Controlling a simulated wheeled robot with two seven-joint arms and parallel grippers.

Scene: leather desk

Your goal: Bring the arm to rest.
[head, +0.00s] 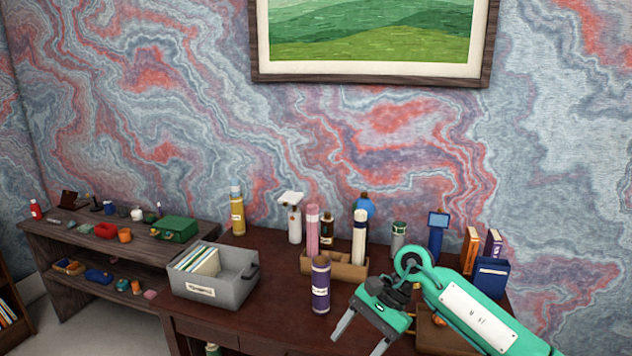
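My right arm (482,312), green with a white plate, comes in from the lower right over the desk (262,318). My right gripper (361,336) points down and to the left. Its two grey fingers are apart with nothing seen between them. It is in front of and to the right of a purple cylinder (320,292) standing on the desk. A brown object (432,335) is partly hidden behind my arm. My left gripper is not in view.
A grey bin (232,290) with files stands at the desk's left. A wooden rack (352,272) with bottles stands mid-desk. Books (470,250) and a blue box (491,278) stand at the right. A side shelf (75,243) holds small items. Bare desk shows between bin and purple cylinder.

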